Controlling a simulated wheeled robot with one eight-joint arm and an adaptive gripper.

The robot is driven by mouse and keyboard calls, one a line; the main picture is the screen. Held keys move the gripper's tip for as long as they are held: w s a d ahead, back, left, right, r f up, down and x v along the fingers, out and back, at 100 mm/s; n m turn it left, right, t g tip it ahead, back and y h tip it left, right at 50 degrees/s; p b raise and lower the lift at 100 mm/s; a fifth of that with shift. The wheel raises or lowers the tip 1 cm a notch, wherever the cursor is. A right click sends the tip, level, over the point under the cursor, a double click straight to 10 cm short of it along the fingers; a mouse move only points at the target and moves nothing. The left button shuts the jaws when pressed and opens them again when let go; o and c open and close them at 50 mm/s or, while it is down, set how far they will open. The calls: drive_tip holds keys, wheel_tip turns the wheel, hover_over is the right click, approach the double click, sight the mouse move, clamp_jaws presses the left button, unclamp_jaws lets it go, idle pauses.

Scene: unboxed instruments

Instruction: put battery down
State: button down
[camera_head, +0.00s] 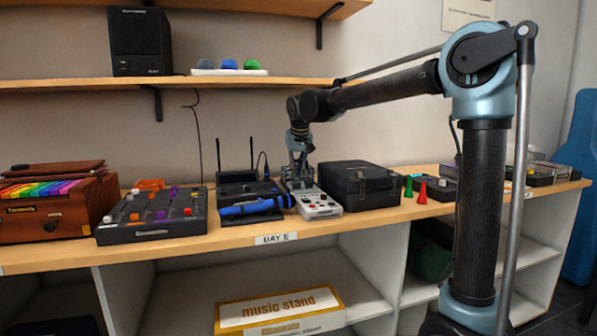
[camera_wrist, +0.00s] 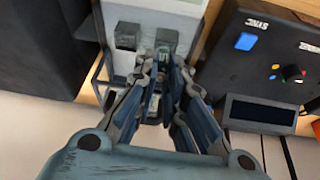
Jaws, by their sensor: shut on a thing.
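My gripper (camera_head: 299,172) points down at the back end of a pale grey device (camera_head: 318,204) with red and dark buttons, on the shelf top. In the wrist view, the gripper (camera_wrist: 163,72) is closed around a small greyish piece (camera_wrist: 164,62), apparently the battery, at the near end of the pale device (camera_wrist: 160,12). The fingers hide most of this piece. I cannot tell whether it touches the device or hangs just above it. Two dark square parts show near the fingertips, the left one (camera_wrist: 128,37) clear of the fingers.
A black case (camera_head: 360,184) stands close on the right. On the left are a black box with antennas (camera_head: 240,188) and a blue cylinder (camera_head: 256,207) on a dark stand. Red and green cones (camera_head: 422,192) stand farther right. An upper shelf (camera_head: 60,85) runs behind.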

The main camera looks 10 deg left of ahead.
drive_tip(key=shift+f, duration=0.5)
drive_tip(key=c, duration=1.7)
unclamp_jaws()
drive_tip(key=shift+o, duration=0.2)
drive_tip(key=shift+r, duration=0.6)
drive_tip(key=v, duration=1.2)
drive_tip(key=shift+s+d, duration=0.1)
drive_tip(key=shift+s, duration=0.05)
